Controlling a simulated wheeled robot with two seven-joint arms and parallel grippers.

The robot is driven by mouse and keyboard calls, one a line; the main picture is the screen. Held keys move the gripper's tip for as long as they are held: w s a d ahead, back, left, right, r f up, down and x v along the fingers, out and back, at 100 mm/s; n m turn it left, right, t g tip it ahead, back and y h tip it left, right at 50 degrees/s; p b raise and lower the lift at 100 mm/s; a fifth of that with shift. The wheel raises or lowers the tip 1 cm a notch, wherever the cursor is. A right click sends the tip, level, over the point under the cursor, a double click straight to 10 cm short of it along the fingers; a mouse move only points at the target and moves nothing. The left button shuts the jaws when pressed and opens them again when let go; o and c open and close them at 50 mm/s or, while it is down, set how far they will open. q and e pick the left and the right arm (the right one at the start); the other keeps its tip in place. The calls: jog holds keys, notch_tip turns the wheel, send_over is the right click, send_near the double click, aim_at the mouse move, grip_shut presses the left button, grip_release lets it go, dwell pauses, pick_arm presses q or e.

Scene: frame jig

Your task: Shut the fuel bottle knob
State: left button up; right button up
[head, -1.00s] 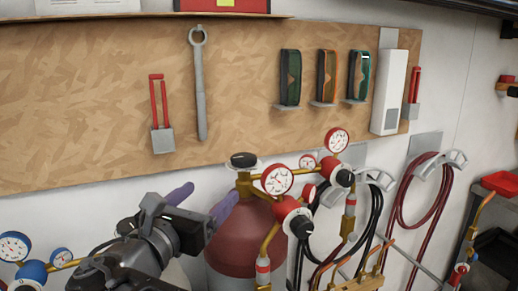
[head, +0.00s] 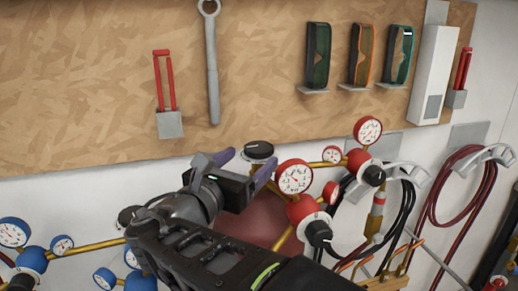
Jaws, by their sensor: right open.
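The fuel bottle (head: 268,218) is dark red, and my right arm and gripper cover much of it. Its black knob (head: 258,150) sits on top at the brass valve. My right gripper (head: 243,165) is open and empty, with its two purple fingers apart. The fingertips are close to the knob in the picture, one to its left and one just below it. I cannot tell whether either touches it. My left gripper is not in view.
Red regulators with gauges (head: 294,177) stand right of the bottle, with a black regulator knob (head: 318,233). Blue gauges (head: 14,232) are at lower left. The wooden board (head: 260,60) behind holds a wrench (head: 211,70), red-shackled padlocks (head: 166,100) and goggles (head: 318,55). Hoses (head: 455,185) hang at right.

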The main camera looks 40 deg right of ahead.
aim_at(259, 151)
jog(key=p+x, duration=0.1)
jog(key=x, duration=0.4)
jog(key=shift+w+d, duration=0.1)
jog(key=shift+d, duration=0.05)
jog(key=c, duration=1.4)
